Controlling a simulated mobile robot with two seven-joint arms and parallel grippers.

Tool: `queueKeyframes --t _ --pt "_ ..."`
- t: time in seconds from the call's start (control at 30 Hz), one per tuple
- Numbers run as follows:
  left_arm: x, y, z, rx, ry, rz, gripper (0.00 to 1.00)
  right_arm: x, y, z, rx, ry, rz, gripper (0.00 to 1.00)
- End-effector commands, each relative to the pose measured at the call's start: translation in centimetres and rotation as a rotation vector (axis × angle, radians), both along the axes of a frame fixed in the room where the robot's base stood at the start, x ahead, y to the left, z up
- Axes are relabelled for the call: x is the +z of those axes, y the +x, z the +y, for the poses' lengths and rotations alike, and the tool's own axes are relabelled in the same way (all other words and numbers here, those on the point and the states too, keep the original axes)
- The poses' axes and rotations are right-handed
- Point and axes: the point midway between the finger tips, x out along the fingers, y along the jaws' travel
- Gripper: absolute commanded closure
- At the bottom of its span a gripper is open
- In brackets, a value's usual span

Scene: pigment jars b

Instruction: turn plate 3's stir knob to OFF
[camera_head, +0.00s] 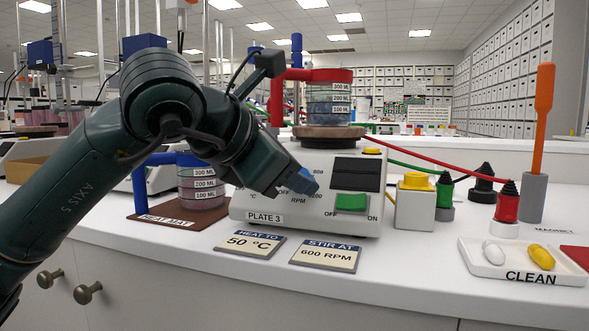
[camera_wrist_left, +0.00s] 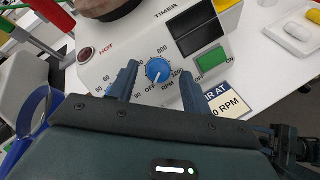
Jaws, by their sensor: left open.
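Plate 3 (camera_head: 262,212) is a pale hot plate with a label on its front. My left gripper (camera_head: 303,183) reaches in from the left and is at the plate's front panel. In the left wrist view, the blue stir knob (camera_wrist_left: 158,70) sits between the open fingers of my left gripper (camera_wrist_left: 158,88), with a gap on each side. The RPM dial marks, with OFF below the knob, show around it. The knob has a pale pointer mark on its lower part; its exact setting is hard to read.
A green rocker switch (camera_head: 351,202) and a dark timer display (camera_head: 357,174) are right of the gripper. A stacked vessel (camera_head: 329,100) stands on the plate. Cards (camera_head: 326,255) lie in front. A tray (camera_head: 475,262) is right.

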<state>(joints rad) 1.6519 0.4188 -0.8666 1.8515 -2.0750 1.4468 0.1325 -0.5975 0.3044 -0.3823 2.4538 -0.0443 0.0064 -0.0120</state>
Motion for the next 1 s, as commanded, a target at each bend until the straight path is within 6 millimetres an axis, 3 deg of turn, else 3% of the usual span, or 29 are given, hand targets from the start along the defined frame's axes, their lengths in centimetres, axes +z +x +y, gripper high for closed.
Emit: queueKeyframes --t 0.17,0.5,1.0 --pt "2.1 -2.8 2.1 0.001 0.001 -0.006 0.51 0.6 0.0 -0.1 -0.007 -0.019 -0.008 0.64" --pt "4.8 -7.6 5.4 0.003 0.001 -0.003 0.51 -0.3 0.0 -0.3 -0.026 -0.058 0.013 0.64" --pt "5.3 -8.6 6.0 0.0 0.001 -0.001 0.51 -0.5 0.0 -0.5 -0.035 -0.066 0.019 0.64"
